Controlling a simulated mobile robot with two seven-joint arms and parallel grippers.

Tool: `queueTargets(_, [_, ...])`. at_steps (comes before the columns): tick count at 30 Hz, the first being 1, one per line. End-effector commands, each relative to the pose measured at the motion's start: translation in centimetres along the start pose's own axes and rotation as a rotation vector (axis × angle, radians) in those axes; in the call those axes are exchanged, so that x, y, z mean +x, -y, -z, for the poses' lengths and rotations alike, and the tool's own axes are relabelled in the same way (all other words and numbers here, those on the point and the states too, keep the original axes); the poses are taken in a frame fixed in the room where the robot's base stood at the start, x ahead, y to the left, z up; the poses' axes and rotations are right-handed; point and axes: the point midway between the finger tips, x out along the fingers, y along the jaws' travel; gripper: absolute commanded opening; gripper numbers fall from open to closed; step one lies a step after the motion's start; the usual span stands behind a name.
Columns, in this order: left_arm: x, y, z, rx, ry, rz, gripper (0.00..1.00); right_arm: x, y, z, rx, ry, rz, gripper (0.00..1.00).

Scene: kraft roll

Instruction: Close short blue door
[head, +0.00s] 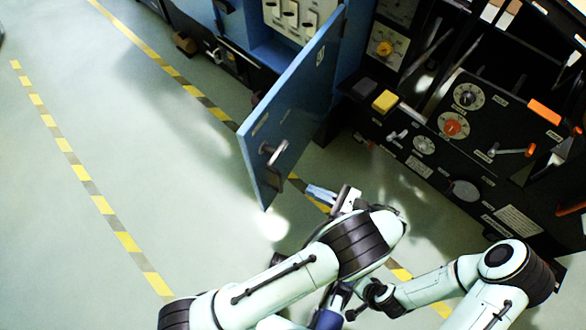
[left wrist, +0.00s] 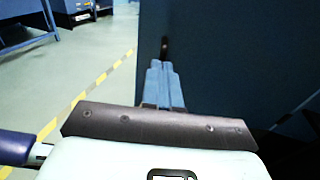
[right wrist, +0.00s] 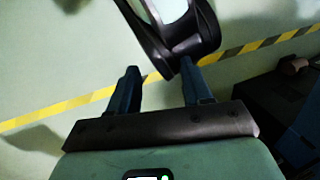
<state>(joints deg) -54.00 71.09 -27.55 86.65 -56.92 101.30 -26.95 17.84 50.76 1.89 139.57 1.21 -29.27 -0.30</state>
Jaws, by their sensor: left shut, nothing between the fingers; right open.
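The short blue door (head: 297,105) stands swung open from the blue cabinet in the head view, with a dark handle (head: 271,155) near its free edge. My left gripper (head: 314,190) is shut and empty, just right of the door's lower end. In the left wrist view its closed fingers (left wrist: 161,72) point at a dark blue panel (left wrist: 225,55), which looks like the door; contact cannot be told. My right gripper (right wrist: 160,85) is open, with no task object between its fingers; in the head view it is low and partly hidden by my arms.
The blue cabinet (head: 235,25) holds a panel of switches (head: 290,17) behind the door. A black console (head: 440,140) with dials and levers stands close on the right. The green floor (head: 170,150) left of the door is open, with yellow-and-dark tape lines.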

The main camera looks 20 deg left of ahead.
Motion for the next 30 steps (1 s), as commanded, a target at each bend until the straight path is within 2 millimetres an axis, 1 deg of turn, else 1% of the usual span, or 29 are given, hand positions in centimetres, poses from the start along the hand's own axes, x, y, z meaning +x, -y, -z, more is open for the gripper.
queueTargets(1, [-0.6,0.3,-0.5,-0.012,0.027,0.014,0.00,0.4,-0.1,0.1,0.000,-0.002,0.000,0.49])
queueTargets(3, [-0.8,0.4,-1.1,-0.020,0.048,0.018,0.00,0.4,-0.1,0.2,0.000,-0.004,0.001,0.49])
queueTargets(5, [-0.5,0.4,-1.3,-0.021,0.053,0.018,0.00,0.4,0.0,0.2,0.000,-0.005,0.001,0.49])
queueTargets(7, [0.4,0.4,-1.4,-0.021,0.052,0.017,0.00,0.3,0.0,0.2,0.000,-0.006,0.001,0.49])
queueTargets(11, [2.8,0.4,-1.5,-0.020,0.051,0.015,0.00,0.5,-0.1,0.4,0.000,-0.010,0.001,0.49])
queueTargets(18, [8.1,0.4,-1.6,-0.019,0.048,0.014,0.00,0.9,-0.3,1.0,0.002,-0.026,-0.001,0.49])
queueTargets(21, [9.9,0.5,-1.7,-0.020,0.048,0.015,0.00,1.1,-0.3,1.3,0.003,-0.035,-0.001,0.49])
queueTargets(25, [11.7,0.5,-1.7,-0.019,0.048,0.015,0.00,1.4,-0.5,1.7,0.004,-0.048,-0.002,0.49])
queueTargets(30, [12.8,0.6,-1.9,-0.021,0.047,0.017,0.00,1.5,-0.5,2.0,0.004,-0.057,-0.003,0.49])
